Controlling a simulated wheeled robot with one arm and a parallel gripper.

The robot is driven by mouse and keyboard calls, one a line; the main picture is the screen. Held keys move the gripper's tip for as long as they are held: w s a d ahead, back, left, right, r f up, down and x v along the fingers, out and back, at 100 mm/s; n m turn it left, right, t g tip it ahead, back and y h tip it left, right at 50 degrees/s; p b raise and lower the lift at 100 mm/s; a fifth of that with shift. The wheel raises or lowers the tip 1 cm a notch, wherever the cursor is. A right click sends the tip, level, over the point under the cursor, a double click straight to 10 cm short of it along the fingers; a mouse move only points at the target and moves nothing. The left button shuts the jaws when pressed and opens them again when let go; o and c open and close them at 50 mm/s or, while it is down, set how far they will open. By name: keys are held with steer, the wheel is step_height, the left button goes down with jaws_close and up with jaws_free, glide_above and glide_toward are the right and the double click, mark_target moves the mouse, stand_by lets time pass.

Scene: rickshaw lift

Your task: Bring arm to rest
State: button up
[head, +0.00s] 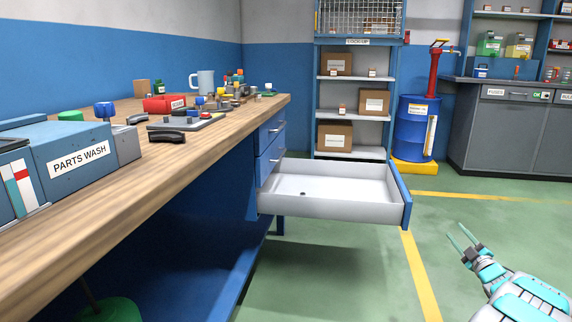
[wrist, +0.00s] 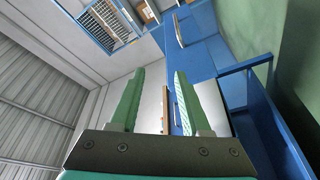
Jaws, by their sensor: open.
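My gripper (head: 459,239) is at the lower right of the head view, over the green floor and apart from the bench. Its two thin green fingers also show in the wrist view (wrist: 158,95), spread apart with nothing between them. My arm comes in from the lower right corner. The pulled-out drawer (head: 330,208) of the workbench is to the left of my gripper; it is white inside with a blue front, and a small dark item (head: 303,193) lies in it.
A shelf rack (head: 354,112), a blue drum (head: 415,125) and a grey cabinet (head: 510,135) stand behind. The floor around my gripper is clear.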

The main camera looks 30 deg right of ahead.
steer(key=w+a+r+m+g+h+p, duration=0.1)
steer(key=w+a+r+m+g, duration=0.15)
steer(key=w+a+r, duration=0.35)
steer(key=w+a+r+m+g+p, duration=0.1)
steer(key=w+a+r+m+g, duration=0.2)
steer(key=w+a, duration=0.45)
steer(key=a+r+m+g+y+p, duration=0.25)
steer(key=a+g, duration=0.25)
steer(key=a, duration=1.6)
steer(key=s+a+g+y+p, duration=0.1)
steer(key=s+a+g, duration=0.1)
steer(key=s+a, duration=0.7)
steer(key=s+a+g+y, duration=0.2)
steer(key=s+a, duration=0.3)
steer(key=a, duration=0.8)
steer(key=s+a+g+y, duration=0.1)
steer(key=s+a+g, duration=0.2)
steer(key=s+a, duration=0.5)
steer(key=s+a+g+y+p, duration=0.1)
steer(key=s+a+g, duration=0.2)
steer(key=s+a, duration=0.5)
steer(key=s+f, duration=0.1)
steer(key=s, duration=0.8)
steer(key=shift+a+n+p, duration=0.2)
steer(key=shift+n+p, duration=0.1)
steer(key=shift+n, duration=0.1)
